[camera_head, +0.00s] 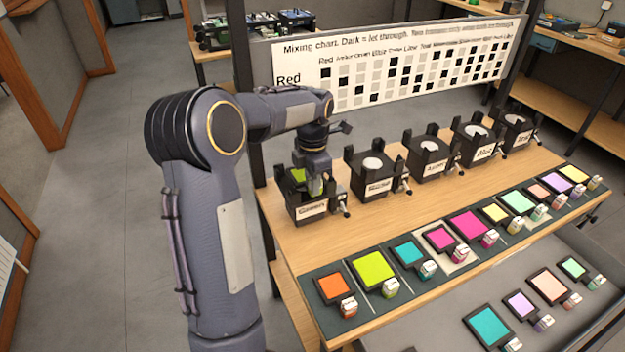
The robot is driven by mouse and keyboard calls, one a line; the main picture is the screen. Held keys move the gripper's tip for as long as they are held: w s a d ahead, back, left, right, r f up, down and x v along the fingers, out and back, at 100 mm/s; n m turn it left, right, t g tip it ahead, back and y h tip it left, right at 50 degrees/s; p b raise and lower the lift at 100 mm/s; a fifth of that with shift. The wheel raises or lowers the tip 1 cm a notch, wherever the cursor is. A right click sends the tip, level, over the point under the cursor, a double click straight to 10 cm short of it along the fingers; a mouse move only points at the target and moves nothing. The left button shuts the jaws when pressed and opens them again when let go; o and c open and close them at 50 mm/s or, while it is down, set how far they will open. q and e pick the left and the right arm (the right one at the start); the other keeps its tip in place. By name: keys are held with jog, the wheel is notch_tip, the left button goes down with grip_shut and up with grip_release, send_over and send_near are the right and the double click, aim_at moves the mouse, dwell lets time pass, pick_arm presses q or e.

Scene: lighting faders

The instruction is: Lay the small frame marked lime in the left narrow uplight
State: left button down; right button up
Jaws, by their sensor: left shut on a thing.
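The leftmost black uplight (307,212) stands at the near left end of the row, with a white label on its front. A small lime-green frame (298,176) shows at its top, partly hidden by my left gripper (316,188). My left gripper points down over this uplight and is shut on the small frame. I cannot tell whether the frame touches the uplight's seat, and I cannot read its marking. My right gripper is not in view.
Several more black uplights with pale round tops stand to the right, such as the second one (373,172). Coloured frames lie on a dark strip (322,310) along the front, including a larger lime one (374,268). A grey tray (440,335) holds more frames. A mixing chart (400,65) stands behind.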

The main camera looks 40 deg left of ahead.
pick_arm(q)
jog(key=shift+f+b, duration=0.8)
jog(key=shift+f, duration=0.25)
